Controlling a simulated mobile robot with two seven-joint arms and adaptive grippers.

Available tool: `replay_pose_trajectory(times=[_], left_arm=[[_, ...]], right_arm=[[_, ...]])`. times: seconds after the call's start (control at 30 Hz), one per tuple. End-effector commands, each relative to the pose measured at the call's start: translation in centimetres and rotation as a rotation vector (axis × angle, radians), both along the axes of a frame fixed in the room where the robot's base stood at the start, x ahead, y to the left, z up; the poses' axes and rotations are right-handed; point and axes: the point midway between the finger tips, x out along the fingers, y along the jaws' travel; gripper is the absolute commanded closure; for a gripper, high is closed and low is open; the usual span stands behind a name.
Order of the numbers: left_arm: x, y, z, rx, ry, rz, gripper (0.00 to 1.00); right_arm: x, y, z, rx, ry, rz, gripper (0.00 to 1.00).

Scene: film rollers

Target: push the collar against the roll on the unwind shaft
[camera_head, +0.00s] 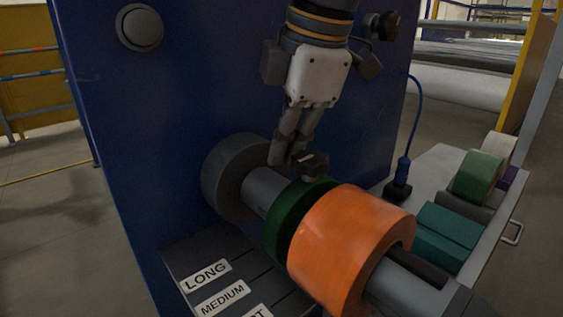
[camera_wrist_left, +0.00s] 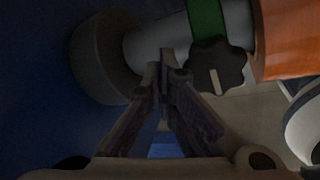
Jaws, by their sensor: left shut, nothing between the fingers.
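The grey unwind shaft (camera_head: 262,188) sticks out of a blue panel. On it sit the green collar (camera_head: 285,217) and, further out, the orange roll (camera_head: 340,245). The collar has a black knob (camera_head: 313,163). The wrist view shows the knob (camera_wrist_left: 215,68), the green collar (camera_wrist_left: 206,18) and the roll (camera_wrist_left: 288,40); a grey strip of shaft shows between collar and roll. My left gripper (camera_head: 285,160) is shut and empty, pointing down over the shaft on the panel side of the collar. Its fingertips (camera_wrist_left: 165,75) are left of the knob in the wrist view. The right gripper is not seen.
A large grey disc (camera_head: 225,178) surrounds the shaft's base. A rack labelled LONG and MEDIUM (camera_head: 222,298) lies below left. A blue cable (camera_head: 417,110) hangs near.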

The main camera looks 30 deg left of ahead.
Motion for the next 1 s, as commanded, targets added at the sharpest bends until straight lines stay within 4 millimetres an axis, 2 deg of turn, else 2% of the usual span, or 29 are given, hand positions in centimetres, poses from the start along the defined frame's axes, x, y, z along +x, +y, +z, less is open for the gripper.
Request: replay_pose_trajectory(times=[1.0], left_arm=[[-0.8, -1.8, 0.0, -0.001, 0.001, 0.000, 1.00]], right_arm=[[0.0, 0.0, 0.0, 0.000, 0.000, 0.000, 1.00]])
